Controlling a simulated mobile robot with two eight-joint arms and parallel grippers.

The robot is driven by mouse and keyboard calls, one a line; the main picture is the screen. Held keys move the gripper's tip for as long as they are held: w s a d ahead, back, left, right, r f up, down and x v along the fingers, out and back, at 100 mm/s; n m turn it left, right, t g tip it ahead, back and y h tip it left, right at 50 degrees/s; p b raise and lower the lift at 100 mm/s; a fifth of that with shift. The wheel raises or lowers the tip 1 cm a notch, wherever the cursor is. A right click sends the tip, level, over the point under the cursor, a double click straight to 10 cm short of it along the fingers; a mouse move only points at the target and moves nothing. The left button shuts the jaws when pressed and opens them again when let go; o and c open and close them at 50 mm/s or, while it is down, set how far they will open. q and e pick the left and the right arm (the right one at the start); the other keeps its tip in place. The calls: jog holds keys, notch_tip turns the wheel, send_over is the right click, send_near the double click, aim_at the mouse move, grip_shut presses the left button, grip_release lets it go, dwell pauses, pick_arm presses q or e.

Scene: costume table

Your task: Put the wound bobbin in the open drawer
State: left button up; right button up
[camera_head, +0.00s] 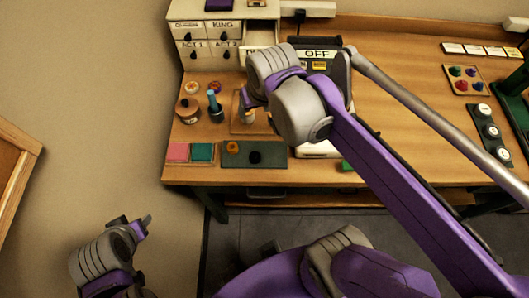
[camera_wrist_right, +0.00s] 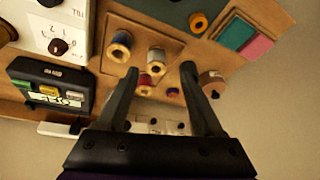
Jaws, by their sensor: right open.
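I cannot tell which is the task's bobbin. The open drawer (camera_head: 262,52) is at the right of the white cabinet (camera_head: 195,30). My left gripper (camera_head: 146,221) is off the table at lower left.
A black box with an OFF sign (camera_head: 319,54) stands right of the cabinet. A brown pot (camera_head: 188,111) and a blue-topped item (camera_head: 214,104) stand left of the board. Pink and teal pads (camera_head: 203,152) and a green mat (camera_head: 270,158) lie in front.

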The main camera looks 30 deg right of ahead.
jog(key=s+f, duration=0.2)
jog(key=f, duration=0.1)
jog(key=s+a+f+n+t, duration=0.1)
jog(key=s+f, duration=0.2)
jog(key=s+a+f+n, duration=0.1)
jog(key=s+f, duration=0.2)
jog(key=shift+s+a+f, duration=0.1)
jog(key=shift+s+a, duration=0.05)
jog(key=shift+s, duration=0.05)
dwell(0.6)
